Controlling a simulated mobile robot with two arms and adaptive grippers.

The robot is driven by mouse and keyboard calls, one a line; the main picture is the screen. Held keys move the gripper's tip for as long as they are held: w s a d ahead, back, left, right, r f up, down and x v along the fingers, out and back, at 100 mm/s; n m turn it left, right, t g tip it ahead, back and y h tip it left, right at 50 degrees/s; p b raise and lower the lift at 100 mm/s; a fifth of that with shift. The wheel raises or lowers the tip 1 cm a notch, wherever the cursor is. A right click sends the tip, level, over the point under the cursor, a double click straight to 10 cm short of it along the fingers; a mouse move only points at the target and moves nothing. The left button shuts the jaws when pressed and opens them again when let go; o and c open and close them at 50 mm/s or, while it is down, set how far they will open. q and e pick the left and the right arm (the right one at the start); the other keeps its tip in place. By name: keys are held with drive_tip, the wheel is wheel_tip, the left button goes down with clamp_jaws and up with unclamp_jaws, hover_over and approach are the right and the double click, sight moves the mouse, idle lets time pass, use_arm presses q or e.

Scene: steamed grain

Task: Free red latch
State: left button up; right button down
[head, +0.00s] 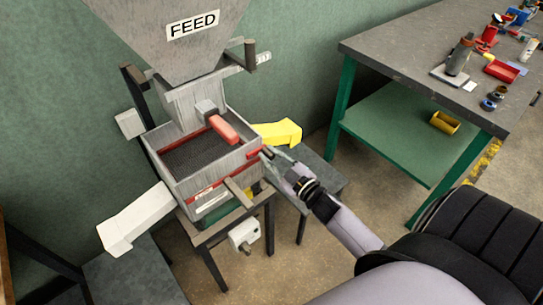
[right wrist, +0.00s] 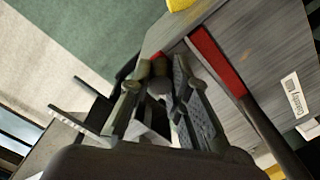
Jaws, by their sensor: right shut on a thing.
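The sieve machine has a grey box with a dark mesh deck (head: 200,150) under the FEED hopper (head: 180,40). A short red part, which looks like the red latch (head: 254,153), sits on the box's right side. My right gripper (head: 266,153) reaches it from the right. In the right wrist view my right gripper (right wrist: 160,82) is shut on a small dark round knob (right wrist: 160,84), close beside a red strip (right wrist: 216,60) on the grey wall. Whether knob and strip are one piece is unclear. My left gripper is out of view.
A yellow chute (head: 278,133) juts out right, just behind my gripper. A white chute (head: 135,218) slopes left. A green-legged workbench (head: 400,60) with tools stands at the right.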

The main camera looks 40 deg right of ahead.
drive_tip(key=shift+r, duration=0.15)
drive_tip(key=c, duration=1.5)
unclamp_jaws()
drive_tip(key=s, duration=0.8)
drive_tip(key=s+d, duration=0.1)
drive_tip(key=s, duration=0.3)
